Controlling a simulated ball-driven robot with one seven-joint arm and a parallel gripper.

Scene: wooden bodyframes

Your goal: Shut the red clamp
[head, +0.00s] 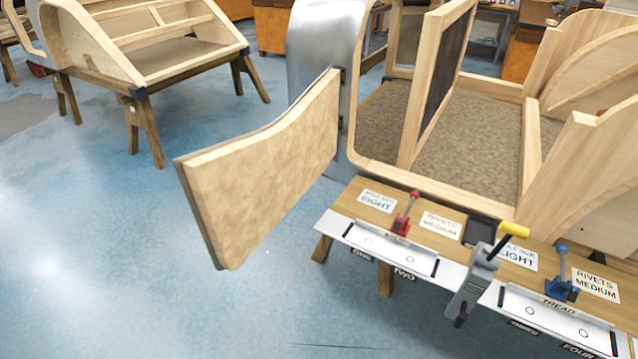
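The red clamp (402,222) stands on the wooden bench top, behind the left metal plate and between two paper labels. It is small in the head view. Its lever points up and slightly right, with a red tip at the top. I cannot tell for sure whether it touches the plate. My gripper is not in view, and nothing of mine is near the clamp.
A grey device with a yellow handle (513,229) sits over the bench's front edge, right of the red clamp. A blue clamp (562,286) stands farther right. A wooden door (265,165) swings out at left. Blue floor (120,270) lies open at front left.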

